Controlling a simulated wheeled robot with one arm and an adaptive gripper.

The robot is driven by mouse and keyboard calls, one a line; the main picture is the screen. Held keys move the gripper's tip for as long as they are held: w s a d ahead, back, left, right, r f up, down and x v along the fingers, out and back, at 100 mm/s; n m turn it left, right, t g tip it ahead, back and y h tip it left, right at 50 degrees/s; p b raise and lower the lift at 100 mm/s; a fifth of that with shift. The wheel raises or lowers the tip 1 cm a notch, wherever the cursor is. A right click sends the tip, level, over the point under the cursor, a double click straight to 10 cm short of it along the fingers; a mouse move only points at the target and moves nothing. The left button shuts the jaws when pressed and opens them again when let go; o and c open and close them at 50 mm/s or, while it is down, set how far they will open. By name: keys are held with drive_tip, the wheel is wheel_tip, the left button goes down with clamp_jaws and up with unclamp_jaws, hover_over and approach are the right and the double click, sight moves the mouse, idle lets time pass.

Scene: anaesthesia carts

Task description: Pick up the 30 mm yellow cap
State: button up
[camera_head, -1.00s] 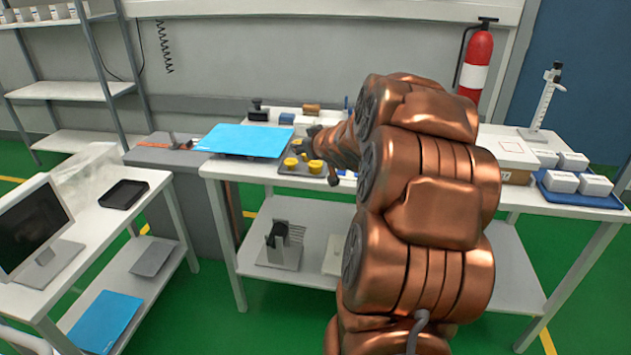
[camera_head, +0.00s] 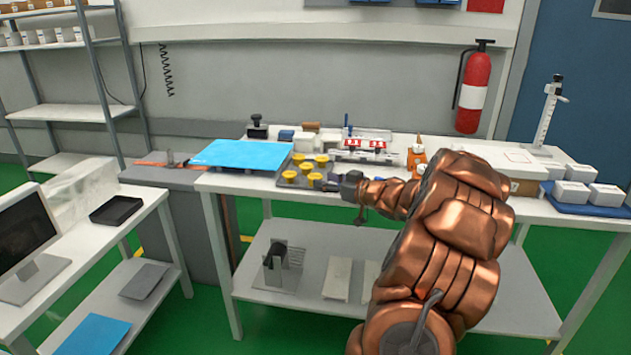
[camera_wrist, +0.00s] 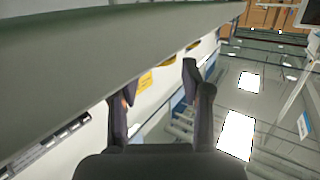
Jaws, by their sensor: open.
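Small yellow patches (camera_wrist: 146,80) show there, partly hidden behind a large grey-green edge across the upper left.
A blue sheet (camera_head: 243,154) lies left of the tray. Behind are a black stamp-like item (camera_head: 257,127), small boxes and a rack with red-and-white labels (camera_head: 365,143). Orange-topped bottles (camera_head: 417,152) stand near my arm.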

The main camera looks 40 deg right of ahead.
sight(315, 176)
drive_tip(key=shift+w+f+b, duration=0.25)
drive_tip(key=shift+w, duration=1.05)
drive_tip(key=shift+w+f+b, duration=0.2)
drive_tip(key=shift+w, duration=1.05)
drive_tip(key=c, duration=0.4)
